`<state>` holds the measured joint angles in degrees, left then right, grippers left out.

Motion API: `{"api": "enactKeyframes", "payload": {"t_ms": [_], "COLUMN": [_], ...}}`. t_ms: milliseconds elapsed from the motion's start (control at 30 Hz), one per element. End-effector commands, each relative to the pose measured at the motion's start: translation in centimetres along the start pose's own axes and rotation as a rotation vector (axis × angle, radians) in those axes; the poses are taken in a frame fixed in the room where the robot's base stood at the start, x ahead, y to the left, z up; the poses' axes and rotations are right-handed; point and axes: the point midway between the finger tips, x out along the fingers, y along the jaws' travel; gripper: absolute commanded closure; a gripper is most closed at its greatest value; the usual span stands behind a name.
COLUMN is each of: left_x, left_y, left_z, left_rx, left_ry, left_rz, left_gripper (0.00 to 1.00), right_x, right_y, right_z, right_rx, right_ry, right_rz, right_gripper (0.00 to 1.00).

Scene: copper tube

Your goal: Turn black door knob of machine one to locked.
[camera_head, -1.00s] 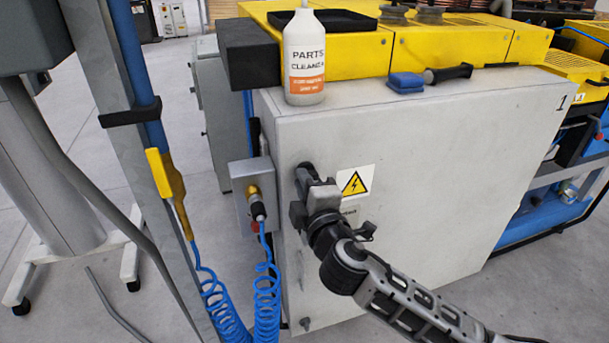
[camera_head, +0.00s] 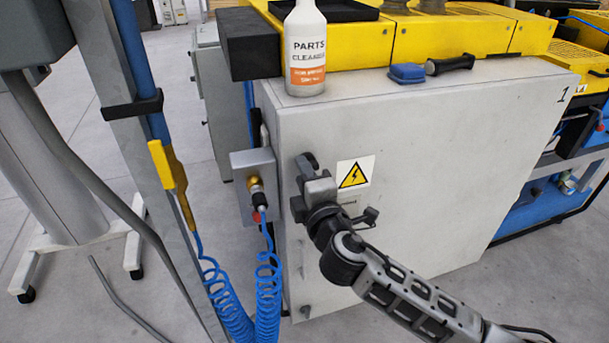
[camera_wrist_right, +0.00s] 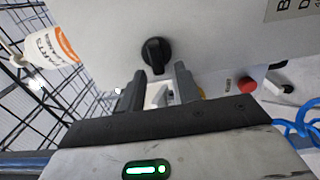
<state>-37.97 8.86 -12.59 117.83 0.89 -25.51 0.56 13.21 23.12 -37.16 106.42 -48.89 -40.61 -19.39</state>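The black door knob (camera_wrist_right: 156,54) sits on the light grey door of machine one in the right wrist view, its bar running roughly up and down in that picture. My right gripper (camera_wrist_right: 159,76) is open and empty, with its two fingertips just short of the knob and on either side of its line. Whether they touch it I cannot tell. In the head view my right gripper (camera_head: 304,185) is close to the left part of the cabinet door (camera_head: 430,170), left of the yellow warning sign (camera_head: 355,172). My left gripper is not in view.
A small switch box (camera_head: 253,187) with a plug and blue coiled hose (camera_head: 268,290) is at the cabinet's left edge. A metal post (camera_head: 115,130) stands left.

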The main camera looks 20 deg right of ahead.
Motion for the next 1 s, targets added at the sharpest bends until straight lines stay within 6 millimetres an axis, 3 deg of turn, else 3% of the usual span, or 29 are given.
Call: {"api": "enactKeyframes", "payload": {"t_ms": [267, 433, 1000], "left_x": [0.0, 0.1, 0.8], "left_y": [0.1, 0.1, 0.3], "left_z": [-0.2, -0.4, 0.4], "left_rx": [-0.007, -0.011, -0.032], "left_ry": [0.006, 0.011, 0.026], "left_rz": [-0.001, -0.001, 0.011], "left_gripper": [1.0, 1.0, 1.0], "right_x": [-0.1, -1.4, -13.8], "right_y": [0.0, -0.2, -0.2], "right_z": [0.0, 0.0, 0.0], "right_rx": [0.001, 0.002, 0.002], "right_ry": [-0.001, 0.0, 0.0], "right_rz": [0.0, -0.002, -0.003], "right_gripper": [0.65, 0.65, 0.65]}}
